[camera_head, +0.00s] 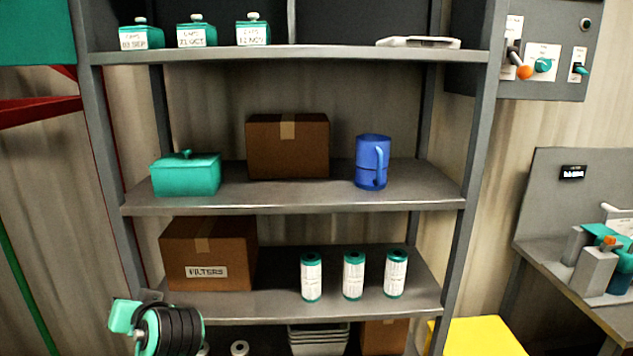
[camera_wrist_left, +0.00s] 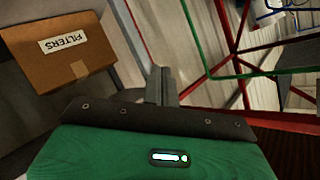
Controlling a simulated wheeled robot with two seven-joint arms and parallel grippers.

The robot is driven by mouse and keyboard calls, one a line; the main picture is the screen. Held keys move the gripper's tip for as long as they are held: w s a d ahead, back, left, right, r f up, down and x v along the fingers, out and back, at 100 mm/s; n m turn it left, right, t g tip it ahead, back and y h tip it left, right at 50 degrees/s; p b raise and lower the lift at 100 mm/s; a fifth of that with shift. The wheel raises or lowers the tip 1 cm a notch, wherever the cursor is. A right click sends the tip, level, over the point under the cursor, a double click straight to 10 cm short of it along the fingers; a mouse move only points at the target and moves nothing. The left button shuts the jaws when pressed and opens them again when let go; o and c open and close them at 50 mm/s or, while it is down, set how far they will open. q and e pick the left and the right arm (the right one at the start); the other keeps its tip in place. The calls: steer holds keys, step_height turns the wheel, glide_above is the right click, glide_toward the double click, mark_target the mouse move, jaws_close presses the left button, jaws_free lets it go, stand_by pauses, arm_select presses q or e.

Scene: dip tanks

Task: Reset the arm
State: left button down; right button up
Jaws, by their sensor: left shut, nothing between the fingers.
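My left gripper (camera_wrist_left: 161,84) shows in the left wrist view as two grey fingers pressed together, with nothing between them. My left arm shows at the lower left of the head view, a green and black part in front of the lower shelf. The gripper's fingers cannot be made out clearly there. In the left wrist view, the cardboard FILTERS box (camera_wrist_left: 62,48) lies to the left of the fingers, apart from them. My right gripper is in neither view.
A grey shelf rack (camera_head: 300,190) holds a teal box (camera_head: 186,176), a plain carton (camera_head: 288,147), a blue jug (camera_head: 371,163), the FILTERS box (camera_head: 207,255) and several labelled cans. A workbench (camera_head: 575,280) stands right. Red and green rails (camera_wrist_left: 222,40) cross the wrist view's right side.

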arm_select(q)
steer(key=s+d+f+m+g+h, duration=0.1)
steer(key=s+d+f+m+h, duration=0.15)
steer(key=s+f, duration=0.55)
steer(key=s+d+f+m+g+h, duration=0.1)
steer(key=s+d+f+h, duration=0.3)
steer(key=f, duration=0.9)
steer(key=s+d+f+m+g+h, duration=0.15)
steer(key=s+f, duration=0.25)
steer(key=s, duration=0.5)
steer(key=s+d+f+g+h, duration=0.2)
steer(key=s+d+f+h, duration=0.15)
steer(key=s, duration=0.45)
step_height(320, 180, down, 32)
steer(key=g, duration=0.1)
steer(key=s+a+f+g, duration=0.1)
steer(key=s+a+f, duration=0.2)
steer(key=s+f, duration=1.6)
steer(key=shift+s+a+m+y, duration=0.2)
steer(key=shift+s+m+y, duration=0.15)
steer(key=shift+s, duration=0.1)
steer(key=shift+a, duration=0.1)
